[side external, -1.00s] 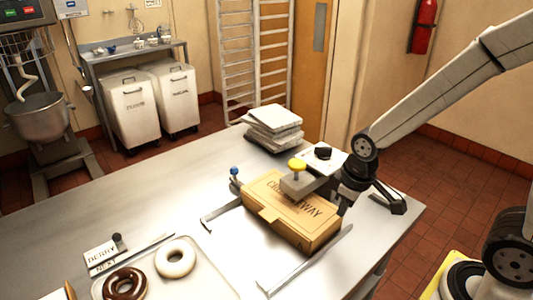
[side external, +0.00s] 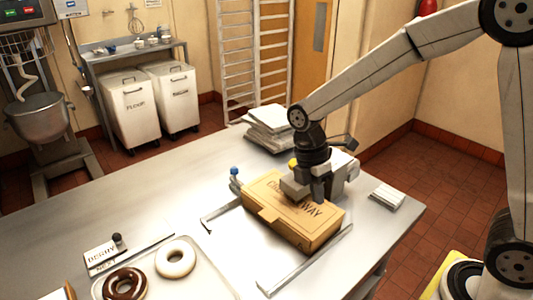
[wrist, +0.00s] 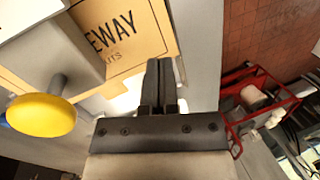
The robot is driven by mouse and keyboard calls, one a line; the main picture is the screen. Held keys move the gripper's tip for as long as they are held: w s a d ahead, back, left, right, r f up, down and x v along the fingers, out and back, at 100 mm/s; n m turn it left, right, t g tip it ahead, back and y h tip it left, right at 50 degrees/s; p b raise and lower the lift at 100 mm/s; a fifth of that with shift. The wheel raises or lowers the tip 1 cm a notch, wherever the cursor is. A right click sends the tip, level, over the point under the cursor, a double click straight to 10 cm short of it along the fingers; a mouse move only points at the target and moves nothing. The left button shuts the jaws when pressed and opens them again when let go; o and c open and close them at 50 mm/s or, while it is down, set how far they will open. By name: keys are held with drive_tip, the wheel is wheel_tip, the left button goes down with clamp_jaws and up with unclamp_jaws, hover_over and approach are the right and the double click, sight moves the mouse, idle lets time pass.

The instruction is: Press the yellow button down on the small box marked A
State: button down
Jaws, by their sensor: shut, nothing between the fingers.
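The yellow button (side external: 293,163) is mostly hidden behind my gripper in the side view. In the wrist view the yellow button (wrist: 40,115) is a round cap on a grey stem, left of the fingers. The small grey box (side external: 295,188) beneath it sits over the top of a cardboard carton. I cannot make out a letter A on it. My gripper (side external: 318,194) points down just to the right of the grey box, above the carton. Its fingers (wrist: 160,75) are together and hold nothing. They appear apart from the button.
The cardboard carton (side external: 272,200), lettered "...WAY", lies on the steel table (side external: 150,205). A blue-topped knob (side external: 234,172) stands behind it. Stacked white boxes (side external: 268,130) stand at the back. A tray (side external: 205,270) with doughnuts and a small sign (side external: 101,254) are at the front left.

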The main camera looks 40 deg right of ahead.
drive_tip(key=n, duration=0.1)
drive_tip(key=w+a+r+n+g, duration=0.1)
drive_tip(key=n, duration=0.1)
drive_tip(key=w+d+r+t, duration=0.1)
drive_tip(key=w+r, duration=0.3)
drive_tip(key=r, duration=0.5)
drive_tip(key=w+d+r+m+t, duration=0.1)
drive_tip(key=w+d+r+t, duration=0.1)
drive_tip(key=r, duration=0.7)
drive_tip(key=shift+w+d+t, duration=0.3)
drive_tip(key=shift+w+t, duration=0.2)
drive_tip(key=shift+w, duration=0.35)
wheel_tip(320, 180, down, 14)
